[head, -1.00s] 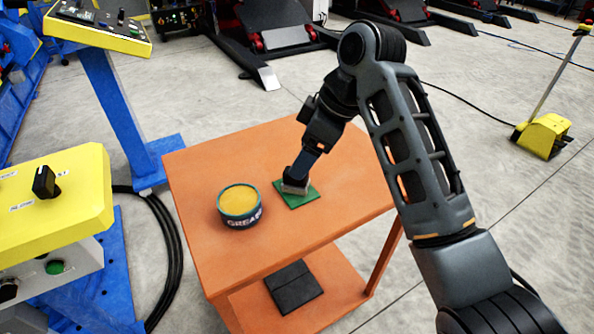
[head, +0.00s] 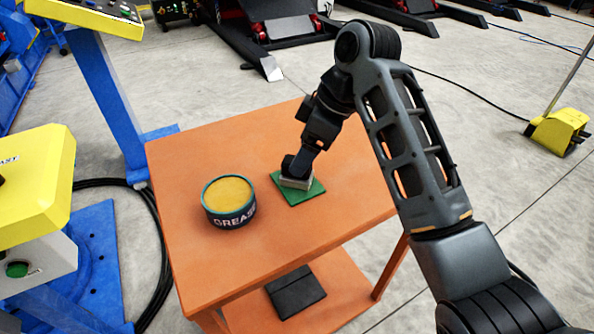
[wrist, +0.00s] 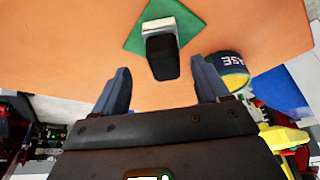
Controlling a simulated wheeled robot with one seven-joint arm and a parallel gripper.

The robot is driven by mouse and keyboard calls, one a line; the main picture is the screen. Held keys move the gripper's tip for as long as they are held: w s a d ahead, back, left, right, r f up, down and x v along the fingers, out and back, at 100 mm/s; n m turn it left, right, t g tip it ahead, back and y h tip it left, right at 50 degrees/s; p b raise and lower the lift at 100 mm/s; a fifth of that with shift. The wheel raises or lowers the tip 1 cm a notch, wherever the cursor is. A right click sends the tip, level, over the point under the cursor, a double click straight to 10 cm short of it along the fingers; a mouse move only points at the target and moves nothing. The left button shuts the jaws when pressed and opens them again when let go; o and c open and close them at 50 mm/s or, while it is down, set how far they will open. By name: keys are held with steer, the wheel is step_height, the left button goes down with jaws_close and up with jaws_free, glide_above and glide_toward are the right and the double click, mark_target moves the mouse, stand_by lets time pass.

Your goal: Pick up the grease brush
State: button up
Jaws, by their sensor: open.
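The grease brush (head: 297,182) stands on a small green mat (head: 290,197) on the orange table. It has a pale block at the bottom and a black handle on top. In the wrist view the brush (wrist: 162,56) is straight ahead, its handle pointing toward me, on the green mat (wrist: 190,25). My gripper (wrist: 160,70) is open, with one finger to each side of the handle in the picture and no visible contact. In the head view my gripper (head: 308,150) is just above the brush; its fingers are hard to make out there.
An open grease tin (head: 229,202) stands on the orange table (head: 330,218) left of the mat, and to the right in the wrist view (wrist: 230,66). A dark flat item (head: 295,290) lies on the lower shelf. A yellow control box (head: 35,170) is at left.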

steer(key=shift+x, duration=2.75)
steer(key=shift+s+a, duration=0.15)
steer(key=shift+s, duration=0.1)
steer(key=shift+c, duration=0.3)
steer(key=c, duration=1.2)
steer(key=shift+r, duration=0.1)
steer(key=shift+r, duration=0.1)
